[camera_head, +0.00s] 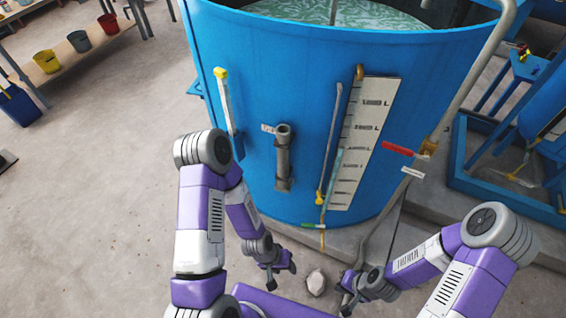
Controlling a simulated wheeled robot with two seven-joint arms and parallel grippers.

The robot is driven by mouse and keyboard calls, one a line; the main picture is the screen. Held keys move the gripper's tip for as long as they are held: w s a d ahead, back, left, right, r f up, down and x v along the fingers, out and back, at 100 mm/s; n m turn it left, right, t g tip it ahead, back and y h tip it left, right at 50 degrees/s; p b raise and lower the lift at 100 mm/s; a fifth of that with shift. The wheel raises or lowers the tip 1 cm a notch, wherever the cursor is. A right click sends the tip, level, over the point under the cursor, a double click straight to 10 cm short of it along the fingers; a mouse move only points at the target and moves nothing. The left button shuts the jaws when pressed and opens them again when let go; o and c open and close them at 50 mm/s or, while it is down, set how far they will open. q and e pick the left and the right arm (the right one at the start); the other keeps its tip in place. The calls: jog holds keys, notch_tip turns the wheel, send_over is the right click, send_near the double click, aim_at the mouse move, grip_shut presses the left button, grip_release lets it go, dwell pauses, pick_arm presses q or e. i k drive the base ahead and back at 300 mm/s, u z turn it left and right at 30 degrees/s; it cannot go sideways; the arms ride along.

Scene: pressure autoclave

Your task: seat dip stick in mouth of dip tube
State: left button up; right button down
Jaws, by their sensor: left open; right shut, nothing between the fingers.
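The dip stick (227,105), pale with a yellow top, stands nearly upright against the blue tank's left side. Its lower end is close to my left arm in the picture. The dip tube (283,165) is a grey upright pipe on the tank's front, right of the stick. Its mouth is at the top, with a small label beside it, and nothing stands in it. My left gripper (281,278) is open and empty, below the dip tube in the picture. My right gripper (346,291) is shut and empty, lower right of the tube.
The blue tank (230,45) holds greenish liquid. A sight glass and a scale board (367,140) are right of the tube. A pipe with a red-tagged valve (398,149) runs down the tank's right side. A bench with coloured pots (79,41) is far left. Left floor is mostly clear.

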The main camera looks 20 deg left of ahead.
aim_at(284, 137)
jog(key=u, duration=2.35)
jog(key=i, duration=1.5)
jog(key=z, duration=1.8)
